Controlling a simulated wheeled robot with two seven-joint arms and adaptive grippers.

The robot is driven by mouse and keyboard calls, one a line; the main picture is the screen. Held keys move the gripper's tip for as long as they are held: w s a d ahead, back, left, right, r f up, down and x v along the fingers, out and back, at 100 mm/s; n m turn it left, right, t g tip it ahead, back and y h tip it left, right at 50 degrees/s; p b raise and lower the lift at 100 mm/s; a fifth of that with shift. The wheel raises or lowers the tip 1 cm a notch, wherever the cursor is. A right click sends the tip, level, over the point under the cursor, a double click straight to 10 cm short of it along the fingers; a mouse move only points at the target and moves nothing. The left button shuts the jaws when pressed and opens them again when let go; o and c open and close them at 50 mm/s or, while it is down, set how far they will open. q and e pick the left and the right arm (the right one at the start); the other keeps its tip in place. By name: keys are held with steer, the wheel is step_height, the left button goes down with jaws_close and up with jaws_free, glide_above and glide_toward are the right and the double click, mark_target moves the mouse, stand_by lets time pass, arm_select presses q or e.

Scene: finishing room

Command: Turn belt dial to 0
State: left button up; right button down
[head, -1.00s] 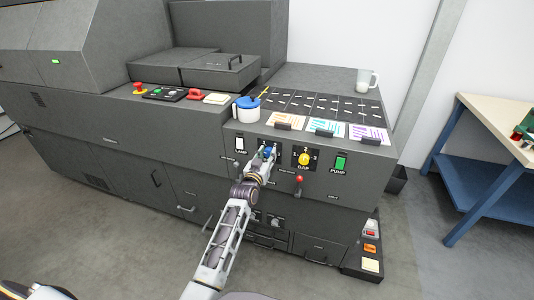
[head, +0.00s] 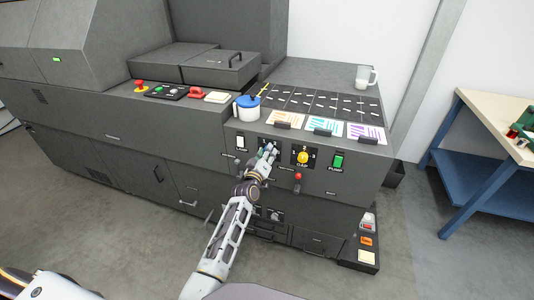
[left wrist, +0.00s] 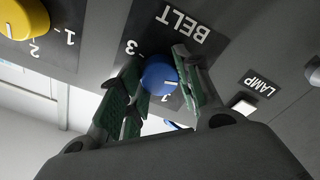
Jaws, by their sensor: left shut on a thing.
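The blue belt dial (left wrist: 158,77) sits under the upside-down word BELT in the left wrist view. A 3 shows at its upper left, and another numeral shows partly below it. Its white mark points right, toward the right-hand finger. My left gripper (left wrist: 157,64) has one green-padded finger on each side of the dial and is shut on it. In the head view my left gripper (head: 268,153) reaches the front panel and hides most of the dial. My right gripper is not in view.
The yellow GAP knob (head: 303,157) is right of my gripper, with a red-tipped lever (head: 298,177) below it and the green PUMP switch (head: 338,161) farther right. A white switch (head: 240,143) is to the left. A blue-lidded pot (head: 247,108) stands above on the ledge.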

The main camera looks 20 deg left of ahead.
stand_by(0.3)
arm_select(q)
steer(key=o, duration=1.1)
steer(key=shift+c, duration=0.2)
steer(key=shift+s, duration=0.15)
steer(key=s, duration=1.1)
steer(key=shift+s+a, duration=0.25)
steer(key=shift+s, duration=0.1)
steer(key=shift+f, duration=0.1)
